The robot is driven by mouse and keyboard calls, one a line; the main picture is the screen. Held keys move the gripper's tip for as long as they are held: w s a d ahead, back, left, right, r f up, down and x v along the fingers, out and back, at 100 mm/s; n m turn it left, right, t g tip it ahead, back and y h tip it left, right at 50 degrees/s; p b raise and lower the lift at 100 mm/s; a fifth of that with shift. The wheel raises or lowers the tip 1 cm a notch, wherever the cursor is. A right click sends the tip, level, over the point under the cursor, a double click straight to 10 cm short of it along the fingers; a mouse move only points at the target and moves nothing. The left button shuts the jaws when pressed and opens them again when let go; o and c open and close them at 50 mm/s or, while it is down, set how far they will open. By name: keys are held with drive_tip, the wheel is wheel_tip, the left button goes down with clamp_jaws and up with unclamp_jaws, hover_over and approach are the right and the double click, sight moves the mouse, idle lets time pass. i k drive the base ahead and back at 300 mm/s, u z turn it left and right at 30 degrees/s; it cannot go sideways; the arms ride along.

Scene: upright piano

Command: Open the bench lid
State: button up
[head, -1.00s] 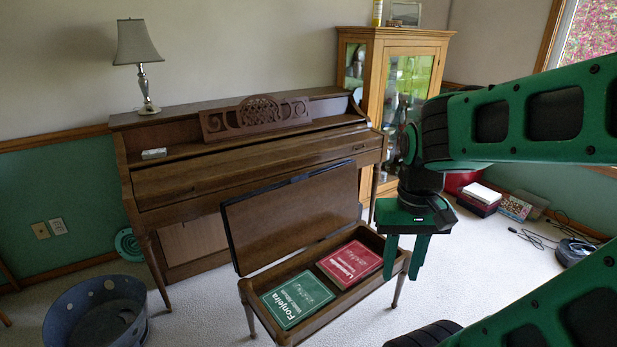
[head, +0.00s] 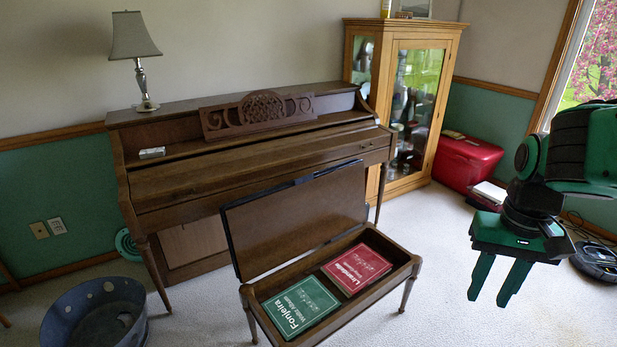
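The bench lid (head: 295,222) stands raised, tilted back toward the piano, along the rear edge of the bench. The bench (head: 385,293) is open, and its inside shows a green book (head: 300,306) and a red book (head: 356,268). My gripper (head: 492,297) is at the right, well apart from the bench and lid, pointing down. Its two green fingers are spread with a gap and nothing between them.
The upright piano (head: 250,170) stands behind the bench. A wooden glass cabinet (head: 408,105) and a red cooler (head: 466,162) are at the back right. A blue tub (head: 95,315) sits at the front left. Carpet between bench and gripper is clear.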

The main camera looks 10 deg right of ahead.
sight(265, 230)
drive_tip(key=i, duration=1)
